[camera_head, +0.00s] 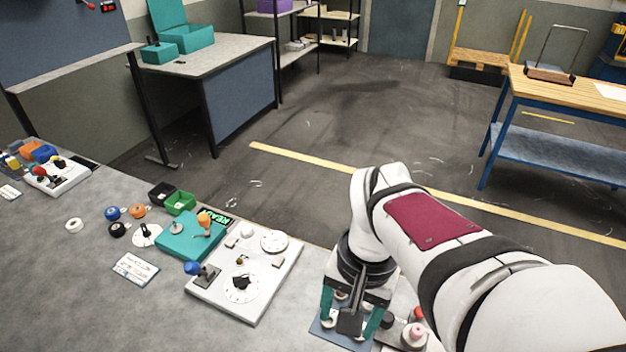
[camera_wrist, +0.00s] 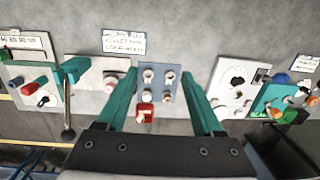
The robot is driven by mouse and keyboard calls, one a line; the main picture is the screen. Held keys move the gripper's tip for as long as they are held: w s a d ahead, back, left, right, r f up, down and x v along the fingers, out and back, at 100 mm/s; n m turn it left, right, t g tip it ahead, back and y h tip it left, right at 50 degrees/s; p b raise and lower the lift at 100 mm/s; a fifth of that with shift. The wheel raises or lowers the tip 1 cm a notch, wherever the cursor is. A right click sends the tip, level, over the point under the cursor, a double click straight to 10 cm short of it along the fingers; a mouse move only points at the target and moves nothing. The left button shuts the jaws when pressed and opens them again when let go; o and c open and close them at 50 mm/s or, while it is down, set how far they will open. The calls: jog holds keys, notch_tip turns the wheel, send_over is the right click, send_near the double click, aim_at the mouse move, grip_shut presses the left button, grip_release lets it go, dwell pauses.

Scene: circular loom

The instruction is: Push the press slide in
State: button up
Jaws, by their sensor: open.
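My gripper (camera_head: 349,314) points down over the right part of the grey bench, its two teal fingers apart. In the wrist view my gripper (camera_wrist: 158,80) is open, with nothing held. Between and beyond the fingers is a blue-grey plate (camera_wrist: 158,93) with several round-topped posts. A small red block (camera_wrist: 145,112) with a pale mark sits at the plate's near edge. I cannot tell for sure which part is the press slide. In the head view the plate (camera_head: 322,336) is partly hidden by my gripper.
A white panel (camera_head: 260,300) with dials lies left of my gripper, beside a teal box (camera_head: 188,240). A pink-topped knob (camera_head: 415,331) stands close on the right. In the wrist view a black-ball lever (camera_wrist: 68,133) rises left of my fingers. The front left of the bench is clear.

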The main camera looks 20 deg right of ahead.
aim_at(388, 316)
jog(key=w+d+f+m+h, duration=0.1)
jog(key=w+d+m, duration=0.1)
jog(key=d, duration=0.5)
jog(key=w+d+f+m, duration=0.1)
jog(key=w+d, duration=0.2)
jog(key=d, duration=0.3)
notch_tip(388, 316, down, 16)
jog(key=shift+r, duration=0.25)
grip_shut()
